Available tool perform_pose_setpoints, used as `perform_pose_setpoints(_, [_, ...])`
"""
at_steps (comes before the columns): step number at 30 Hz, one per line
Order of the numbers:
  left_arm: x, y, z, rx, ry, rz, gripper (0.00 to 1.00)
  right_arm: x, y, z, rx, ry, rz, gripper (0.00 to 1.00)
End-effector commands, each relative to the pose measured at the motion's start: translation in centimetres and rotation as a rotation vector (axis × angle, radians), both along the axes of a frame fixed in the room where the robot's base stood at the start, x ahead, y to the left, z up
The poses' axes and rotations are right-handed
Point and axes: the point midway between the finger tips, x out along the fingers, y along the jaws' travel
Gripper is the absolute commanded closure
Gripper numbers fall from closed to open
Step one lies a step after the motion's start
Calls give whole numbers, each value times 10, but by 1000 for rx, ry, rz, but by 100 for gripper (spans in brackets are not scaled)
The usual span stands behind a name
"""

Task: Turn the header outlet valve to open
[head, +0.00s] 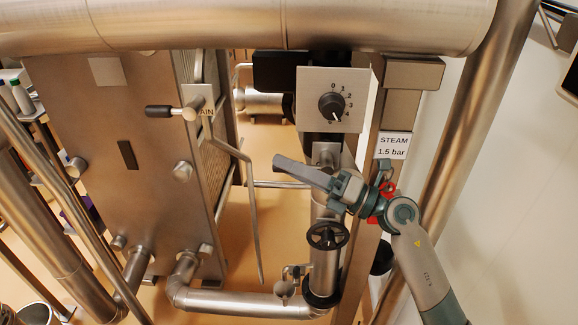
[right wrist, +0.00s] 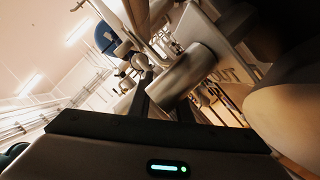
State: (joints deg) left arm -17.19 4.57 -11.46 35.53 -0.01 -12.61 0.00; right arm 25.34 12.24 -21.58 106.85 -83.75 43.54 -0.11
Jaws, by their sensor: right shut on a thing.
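The valve's grey lever handle (head: 300,171) sticks out to the left from my right gripper (head: 340,187), sloping up to the left. It sits in front of the vertical steel pipe, just below a steel valve body (head: 325,155). My right gripper is shut on the lever, with my arm coming up from the lower right. The gripper hides the lever's inner part and its pivot. No label naming this valve as the header outlet is readable. In the right wrist view the dark fingers (right wrist: 166,100) reach towards a steel cylinder (right wrist: 184,76). My left gripper is not in view.
A dial plate (head: 330,100) numbered from 0 stands above. A black handwheel (head: 327,236) is below. A "STEAM 1.5 bar" sign (head: 394,146) is close to the right. A big pipe (head: 250,25) crosses overhead.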

Motion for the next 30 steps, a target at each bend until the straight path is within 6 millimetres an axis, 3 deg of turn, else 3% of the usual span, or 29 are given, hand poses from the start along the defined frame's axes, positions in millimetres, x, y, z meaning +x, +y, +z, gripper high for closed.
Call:
perform_pose_setpoints(11, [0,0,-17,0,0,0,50,0,0,0,63,0,1,100])
perform_pose_setpoints(30, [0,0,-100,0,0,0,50,0,-7,27,457,1,1,100])
